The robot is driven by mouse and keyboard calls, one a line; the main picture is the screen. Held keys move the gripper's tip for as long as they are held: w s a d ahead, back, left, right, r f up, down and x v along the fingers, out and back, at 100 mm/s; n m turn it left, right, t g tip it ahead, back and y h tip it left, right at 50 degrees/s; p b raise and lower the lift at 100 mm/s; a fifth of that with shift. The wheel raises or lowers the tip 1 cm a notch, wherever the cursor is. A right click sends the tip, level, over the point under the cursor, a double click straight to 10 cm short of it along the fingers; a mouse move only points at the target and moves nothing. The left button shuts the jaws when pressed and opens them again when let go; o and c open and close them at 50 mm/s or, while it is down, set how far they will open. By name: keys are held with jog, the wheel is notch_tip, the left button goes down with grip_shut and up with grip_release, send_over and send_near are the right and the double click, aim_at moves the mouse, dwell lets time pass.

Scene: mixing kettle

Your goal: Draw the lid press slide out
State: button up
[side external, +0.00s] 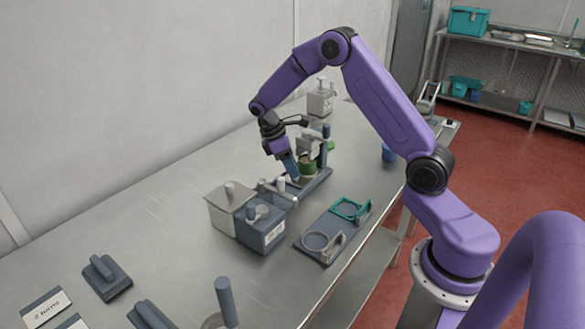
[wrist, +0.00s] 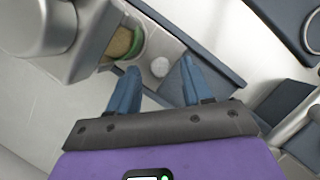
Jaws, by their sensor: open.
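The lid press (side external: 309,146) stands mid-table on a long dark base (side external: 318,183). In the wrist view its grey body (wrist: 85,40) fills the upper left, and a green-rimmed round container with a tan top (wrist: 122,43) sits under it. A pale round knob (wrist: 160,67), apparently the slide's handle, stands just in front of the container. My gripper (side external: 291,172) points down at the near end of the press. It is open, with one blue finger on each side of the knob in the wrist view. Whether the fingers touch the knob or are low enough around it, I cannot tell.
A light box (side external: 228,208) and a dark box (side external: 262,232) stand close in front of the press. A dark plate with rings (side external: 331,248) lies to the right. A blue cup (side external: 389,153) is near the table edge.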

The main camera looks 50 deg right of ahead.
jog(key=shift+x, duration=0.75)
grip_shut()
jog(key=shift+a, duration=3.5)
grip_release()
jog(key=v, duration=1.7)
jog(key=shift+r, duration=0.2)
